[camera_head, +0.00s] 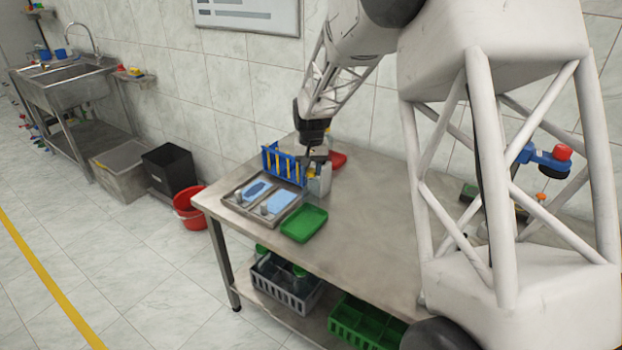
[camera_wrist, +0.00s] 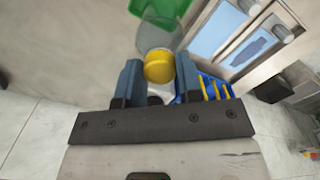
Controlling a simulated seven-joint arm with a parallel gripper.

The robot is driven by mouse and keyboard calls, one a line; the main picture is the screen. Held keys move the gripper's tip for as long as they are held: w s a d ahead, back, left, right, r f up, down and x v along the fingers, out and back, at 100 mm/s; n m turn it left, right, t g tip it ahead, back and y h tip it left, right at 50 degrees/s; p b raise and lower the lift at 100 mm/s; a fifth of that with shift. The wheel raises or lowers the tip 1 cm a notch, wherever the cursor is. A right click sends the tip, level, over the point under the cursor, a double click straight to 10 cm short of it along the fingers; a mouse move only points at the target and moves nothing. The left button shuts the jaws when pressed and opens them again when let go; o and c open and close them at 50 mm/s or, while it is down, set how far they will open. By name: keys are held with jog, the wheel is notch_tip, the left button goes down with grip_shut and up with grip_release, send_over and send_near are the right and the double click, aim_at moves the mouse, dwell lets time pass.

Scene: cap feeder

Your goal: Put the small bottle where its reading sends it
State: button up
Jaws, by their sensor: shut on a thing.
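My gripper (camera_head: 318,154) is over the far left part of the steel table. In the wrist view its two fingers (camera_wrist: 158,72) are shut on the small bottle, whose yellow cap (camera_wrist: 158,66) shows between them. A pale grey, see-through round shape (camera_wrist: 160,36) shows just beyond the cap; I cannot tell whether it is the bottle's body. In the head view the bottle is mostly hidden by the gripper. No reading on it is legible.
A blue rack (camera_head: 284,166) with yellow uprights stands left of the gripper. A two-panel board (camera_head: 263,201) with blue pictures and knobs lies before it. A green tray (camera_head: 304,223) is in front, a red tray (camera_head: 337,159) behind. The table's middle (camera_head: 365,215) is clear.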

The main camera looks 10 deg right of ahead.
jog(key=shift+f, duration=1.85)
jog(key=o, duration=0.9)
notch_tip(320, 180, up, 12)
jog(key=shift+r, duration=0.1)
